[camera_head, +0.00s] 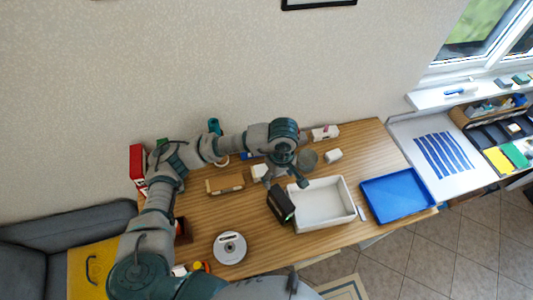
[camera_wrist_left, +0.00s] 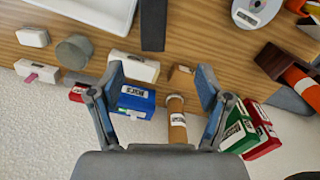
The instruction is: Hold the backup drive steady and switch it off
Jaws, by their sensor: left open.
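No label I can read marks the backup drive. A black box (camera_head: 281,203) stands by the left wall of the white tray and may be it; a dark shape (camera_wrist_left: 153,25) shows at the top of the left wrist view. A white box (camera_head: 259,172) lies behind it, also in the left wrist view (camera_wrist_left: 140,67). No switch is clear on either. My left gripper (camera_head: 288,183) is open and empty above the table, close to both in the head view. Its spread fingers (camera_wrist_left: 160,76) show in the left wrist view. My right gripper is not in view.
A white tray (camera_head: 353,205) and a blue tray (camera_head: 427,198) stand to the right. A grey cylinder (camera_head: 308,160), small white boxes (camera_head: 333,155) and a blue box (camera_wrist_left: 135,101) lie near the wall. A white disc (camera_head: 229,248) lies at the front left.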

